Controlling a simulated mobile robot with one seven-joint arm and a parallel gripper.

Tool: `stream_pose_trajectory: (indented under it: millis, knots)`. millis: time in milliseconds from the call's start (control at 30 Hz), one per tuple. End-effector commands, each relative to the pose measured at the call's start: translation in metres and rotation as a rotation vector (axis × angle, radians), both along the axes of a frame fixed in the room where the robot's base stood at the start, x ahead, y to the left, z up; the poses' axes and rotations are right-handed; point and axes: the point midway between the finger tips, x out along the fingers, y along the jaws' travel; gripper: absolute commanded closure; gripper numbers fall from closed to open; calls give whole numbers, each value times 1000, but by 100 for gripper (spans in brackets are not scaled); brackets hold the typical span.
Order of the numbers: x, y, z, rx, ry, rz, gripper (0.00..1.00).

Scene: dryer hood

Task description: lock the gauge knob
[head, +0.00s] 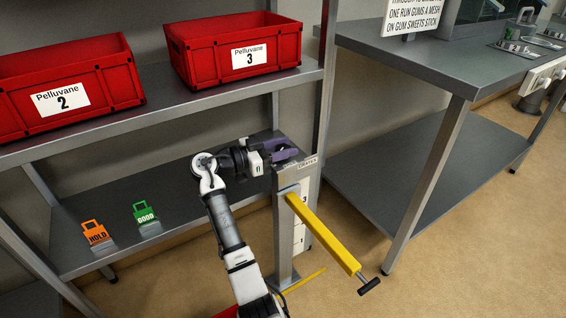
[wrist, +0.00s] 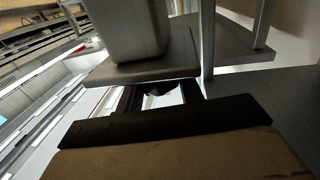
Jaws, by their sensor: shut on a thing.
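My gripper (head: 283,152) is at the top of a grey metal post (head: 284,235), at its back left side, with purple parts showing at its end. In the wrist view, the fingers (wrist: 162,96) reach under a grey plate and close around a small dark piece between them. I take this piece to be the gauge knob (wrist: 165,98); it is mostly hidden, and its turn or lock state cannot be made out. A grey block (wrist: 132,30) stands over the plate (wrist: 145,68).
A yellow bar (head: 325,235) with a black end handle slants from the post toward the front right. Red crates (head: 62,95) and (head: 236,55) stand on the upper shelf. Orange HOLD (head: 95,232) and green GOOD (head: 146,213) tags are on the lower shelf. A grey workbench (head: 440,60) stands right.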

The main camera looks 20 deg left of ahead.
Motion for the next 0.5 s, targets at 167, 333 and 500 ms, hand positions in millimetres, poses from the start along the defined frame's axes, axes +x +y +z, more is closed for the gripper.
stream_pose_trajectory:
  millis: [167,333,500]
  knots:
    - [1,1,-5,1,-2,-170,86]
    - [1,1,-6,1,1,-330,86]
    - [0,2,-6,4,2,-452,86]
